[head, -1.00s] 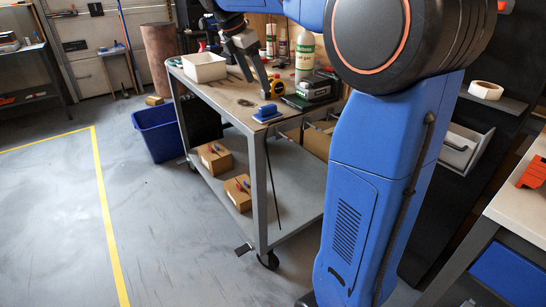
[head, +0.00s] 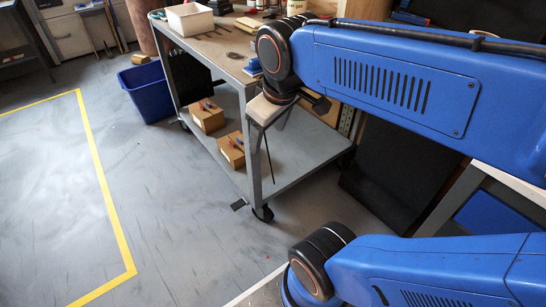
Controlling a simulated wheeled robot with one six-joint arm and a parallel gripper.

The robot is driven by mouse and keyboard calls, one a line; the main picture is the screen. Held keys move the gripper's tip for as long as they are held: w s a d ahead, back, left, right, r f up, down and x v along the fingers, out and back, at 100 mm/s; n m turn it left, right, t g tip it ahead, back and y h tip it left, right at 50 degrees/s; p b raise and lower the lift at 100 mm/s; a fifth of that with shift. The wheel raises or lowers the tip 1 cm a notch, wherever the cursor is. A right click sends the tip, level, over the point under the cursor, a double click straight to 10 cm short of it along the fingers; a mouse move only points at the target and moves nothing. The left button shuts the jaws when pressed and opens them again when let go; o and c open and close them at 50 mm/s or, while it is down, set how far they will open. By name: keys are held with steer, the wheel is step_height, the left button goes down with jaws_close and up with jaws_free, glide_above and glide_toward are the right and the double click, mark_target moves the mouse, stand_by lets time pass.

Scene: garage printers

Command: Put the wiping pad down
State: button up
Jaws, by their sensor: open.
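The wiping pad (head: 252,68), a small blue block, appears to rest on the cart's worktop (head: 207,47) at its near edge. It is partly hidden behind my wrist, so its underside does not show. My gripper (head: 268,122) points down in front of the cart's near corner, in the picture just below and right of the pad. Its jaws are open and I see nothing held between them. The gap between gripper and cart is hard to judge.
A white bin (head: 190,18) stands on the worktop's far left. Two cardboard boxes (head: 207,117) sit on the lower shelf. A blue tub (head: 147,91) stands on the floor left of the cart. The floor inside the yellow line (head: 106,185) is clear.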

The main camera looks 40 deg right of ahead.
steer(key=s+a+f+m, duration=0.1)
steer(key=s+f+m, duration=0.2)
steer(key=s+f, duration=0.1)
steer(key=shift+a+f+t+y, duration=0.2)
steer(key=shift+f+t+y, duration=0.1)
steer(key=shift+w+r, duration=0.1)
stand_by(1.0)
step_height(320, 180, up, 27)
steer(key=n+g, duration=0.5)
steer(key=n, duration=1.3)
glide_above(258, 58)
steer(key=f, duration=1.1)
steer(key=shift+d+f, duration=0.4)
steer(key=shift+a+f, duration=0.15)
steer(key=shift+f, duration=1.2)
steer(key=shift+a+f, duration=0.15)
steer(key=shift+f, duration=1.2)
